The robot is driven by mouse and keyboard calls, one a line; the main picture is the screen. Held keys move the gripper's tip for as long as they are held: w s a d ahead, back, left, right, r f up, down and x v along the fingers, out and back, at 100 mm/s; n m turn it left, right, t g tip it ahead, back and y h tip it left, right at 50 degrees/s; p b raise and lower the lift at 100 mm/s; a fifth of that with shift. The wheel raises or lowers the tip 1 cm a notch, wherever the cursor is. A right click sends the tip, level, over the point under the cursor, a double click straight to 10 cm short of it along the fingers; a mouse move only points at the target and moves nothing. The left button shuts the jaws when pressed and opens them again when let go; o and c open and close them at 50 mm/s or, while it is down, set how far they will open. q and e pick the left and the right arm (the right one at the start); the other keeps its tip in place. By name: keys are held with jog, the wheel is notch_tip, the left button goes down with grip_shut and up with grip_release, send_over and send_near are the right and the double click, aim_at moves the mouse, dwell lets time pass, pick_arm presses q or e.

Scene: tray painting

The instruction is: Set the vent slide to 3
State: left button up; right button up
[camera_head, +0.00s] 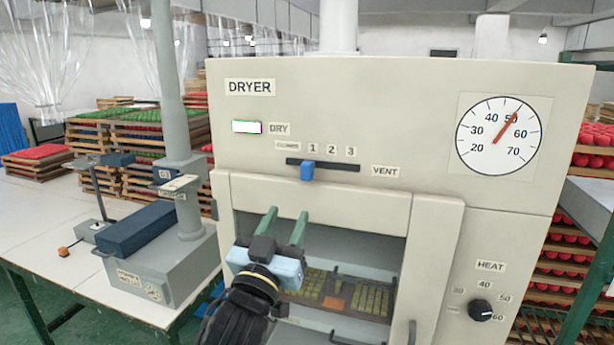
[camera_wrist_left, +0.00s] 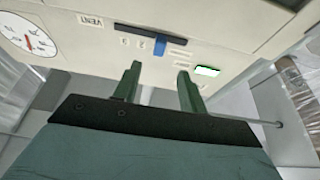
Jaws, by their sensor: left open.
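The vent slide is a blue knob (camera_head: 307,171) in a dark horizontal slot (camera_head: 340,166) on the dryer's cream front panel. The knob stands about under the label 1, left of 2 and 3. In the left wrist view the blue knob (camera_wrist_left: 160,46) shows just beyond the fingertips, roughly between them in the picture. My left gripper (camera_head: 286,212) is open and empty, its two green fingers pointing up toward the panel, below and slightly left of the knob and apart from it. The green fingers (camera_wrist_left: 158,70) also show spread in the wrist view. My right gripper is out of view.
The dryer (camera_head: 400,100) has a dial (camera_head: 504,135) with its needle near 50 and a black heat knob (camera_head: 480,309). Its open window below shows a tray inside. A grey post and a blue-topped box (camera_head: 135,228) stand on the table at left.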

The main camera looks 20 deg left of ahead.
aim_at(305, 174)
pick_arm(q)
jog(key=p+x, duration=0.1)
jog(key=x, duration=0.3)
jog(key=p+x, duration=0.1)
jog(key=x, duration=0.4)
jog(key=p+x, duration=0.1)
jog(key=x, duration=0.3)
jog(key=shift+w+r, duration=0.1)
jog(key=shift+r, duration=0.25)
jog(key=shift+c, duration=0.3)
grip_shut()
